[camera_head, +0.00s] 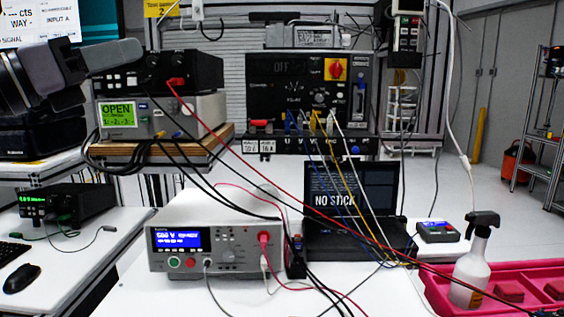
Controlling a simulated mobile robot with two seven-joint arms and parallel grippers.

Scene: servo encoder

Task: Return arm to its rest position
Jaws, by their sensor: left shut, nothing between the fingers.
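My left arm comes in at the upper left, dark grey and angled. My left gripper (122,54) is shut and empty. My right gripper does not show.
Below stands a white tester (180,262) with a blue display, beside a black laptop (350,190). A wall panel (310,85) has a red switch and plugged leads. Loose cables cross the middle. Open floor lies at right.

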